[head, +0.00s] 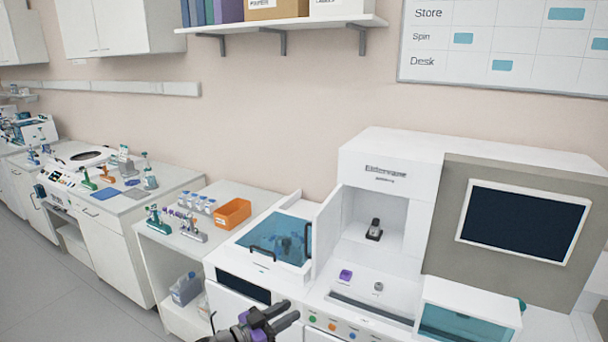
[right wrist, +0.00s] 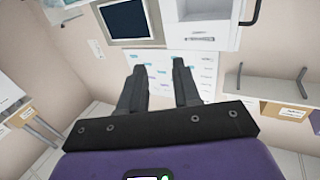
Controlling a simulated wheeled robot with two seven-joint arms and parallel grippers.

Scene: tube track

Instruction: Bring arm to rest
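My right gripper (head: 286,314) shows at the bottom middle of the head view, in front of the white machines and over no object that it touches. In the right wrist view my right gripper (right wrist: 158,68) has its two dark fingers apart, with nothing between them. My left gripper is not in view.
A white machine with an alcove (head: 390,160) and a dark screen (head: 524,222) stands at the right. A teal-lidded unit (head: 262,238) is left of it. An orange bin (head: 232,212) and small bottles stand on the counter further left. Floor (head: 70,295) is clear at lower left.

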